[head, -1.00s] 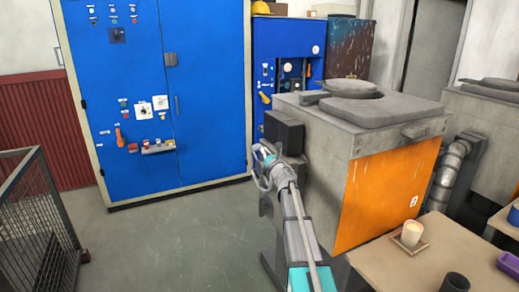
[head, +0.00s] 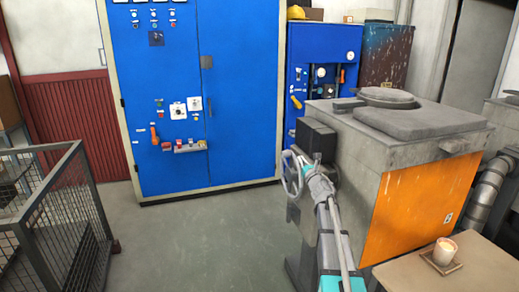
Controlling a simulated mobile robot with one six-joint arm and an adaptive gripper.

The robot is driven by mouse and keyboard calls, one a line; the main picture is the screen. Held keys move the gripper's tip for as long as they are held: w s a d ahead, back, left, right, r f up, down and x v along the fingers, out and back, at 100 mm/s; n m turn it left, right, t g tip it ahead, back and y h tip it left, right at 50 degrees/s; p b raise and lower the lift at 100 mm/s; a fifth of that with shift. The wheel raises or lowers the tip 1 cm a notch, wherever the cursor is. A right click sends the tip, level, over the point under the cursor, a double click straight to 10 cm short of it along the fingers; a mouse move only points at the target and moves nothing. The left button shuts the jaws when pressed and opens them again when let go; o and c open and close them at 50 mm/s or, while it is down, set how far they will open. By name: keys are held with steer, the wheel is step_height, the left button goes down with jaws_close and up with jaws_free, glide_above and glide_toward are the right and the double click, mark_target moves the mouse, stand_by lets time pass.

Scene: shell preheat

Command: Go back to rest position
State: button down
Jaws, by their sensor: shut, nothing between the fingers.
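My arm reaches up from the bottom right of centre in the head view. My gripper (head: 300,160) is at its far end, shut and small in the picture. It is close beside a grey handwheel (head: 286,180) on the left side of the furnace. I cannot tell whether they touch. The furnace (head: 345,155) is a grey block with an orange front panel (head: 420,208) and a round lid (head: 386,97) on top. My arm hides part of its lower left side.
A large blue cabinet (head: 240,100) stands behind, with a smaller blue panel (head: 325,45) beside it. A mesh railing (head: 60,215) is at the left. The floor (head: 210,240) between is clear.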

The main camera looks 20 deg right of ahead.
steer(key=s+a+f+m+g+h+p, duration=0.3)
steer(key=s+a+f+m+g, duration=0.4)
steer(key=m, duration=0.7)
steer(key=s+a+f+m+g+h+p, duration=0.25)
steer(key=s+a+f+m+g, duration=0.2)
steer(key=s+m, duration=0.6)
steer(key=s+a+f+m+g+y+p, duration=0.1)
steer(key=s+a+m+g+y, duration=0.1)
steer(key=s+a+m+g, duration=0.2)
steer(key=s+a+f+m+g+y+p, duration=0.1)
steer(key=s+a+f+m+g+y, duration=0.1)
steer(key=s+a+m+g, duration=0.3)
steer(key=s+a+m, duration=0.3)
steer(key=s+a, duration=0.3)
steer(key=s, duration=0.2)
steer(key=shift+s+a+f+y, duration=0.2)
steer(key=shift+a+f+y, duration=0.1)
steer(key=shift+a+y, duration=0.1)
